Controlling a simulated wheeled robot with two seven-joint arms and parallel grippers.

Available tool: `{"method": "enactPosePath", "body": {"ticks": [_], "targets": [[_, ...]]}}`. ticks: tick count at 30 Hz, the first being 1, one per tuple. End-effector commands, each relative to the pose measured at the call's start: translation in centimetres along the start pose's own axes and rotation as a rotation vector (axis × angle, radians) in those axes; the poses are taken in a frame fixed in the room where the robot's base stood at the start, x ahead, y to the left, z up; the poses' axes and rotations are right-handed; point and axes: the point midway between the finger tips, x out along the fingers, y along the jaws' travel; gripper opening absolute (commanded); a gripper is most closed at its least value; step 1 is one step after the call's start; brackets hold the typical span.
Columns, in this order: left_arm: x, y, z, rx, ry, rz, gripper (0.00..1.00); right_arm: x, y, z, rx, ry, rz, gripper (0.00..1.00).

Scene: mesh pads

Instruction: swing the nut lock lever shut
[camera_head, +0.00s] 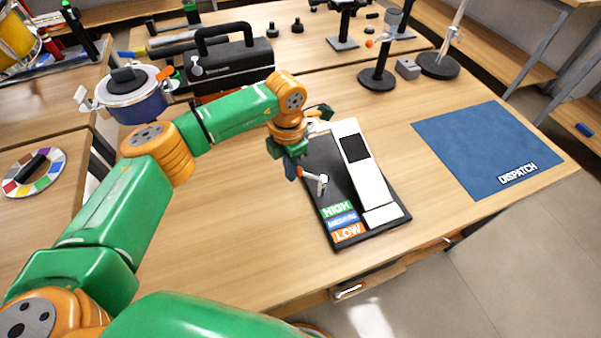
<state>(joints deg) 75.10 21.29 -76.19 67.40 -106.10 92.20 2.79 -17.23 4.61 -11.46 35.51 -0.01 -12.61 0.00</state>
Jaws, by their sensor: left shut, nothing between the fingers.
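A black board (352,222) lies on the wooden bench with a white-grey instrument (363,165) along its right side and HIGH and LOW labels at its near end. My left gripper (291,170) points down at the board's left edge, right beside the orange tip. It is shut and empty. I cannot tell whether it touches the lever. My arm hides the board's far left corner. My right gripper is out of view.
A blue DISPATCH mat (488,150) lies to the right. A black case (230,62) and a blue-and-white pot (136,98) stand at the back left. Black stands (376,78) are behind the board. The bench left of the board is bare.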

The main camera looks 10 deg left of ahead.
Motion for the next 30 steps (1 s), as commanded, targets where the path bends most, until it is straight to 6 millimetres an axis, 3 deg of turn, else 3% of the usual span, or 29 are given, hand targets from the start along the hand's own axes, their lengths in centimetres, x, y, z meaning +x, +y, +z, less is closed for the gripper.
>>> {"method": "enactPosePath", "body": {"ticks": [12,23,30], "targets": [[0.3,0.7,2.1,0.001,-0.004,0.000,0.00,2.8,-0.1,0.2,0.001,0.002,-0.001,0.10],[0.0,0.8,2.3,0.001,-0.002,-0.001,0.00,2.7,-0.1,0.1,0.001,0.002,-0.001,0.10],[0.3,0.7,4.1,-0.001,-0.003,-0.001,0.00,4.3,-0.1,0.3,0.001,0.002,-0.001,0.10]]}}
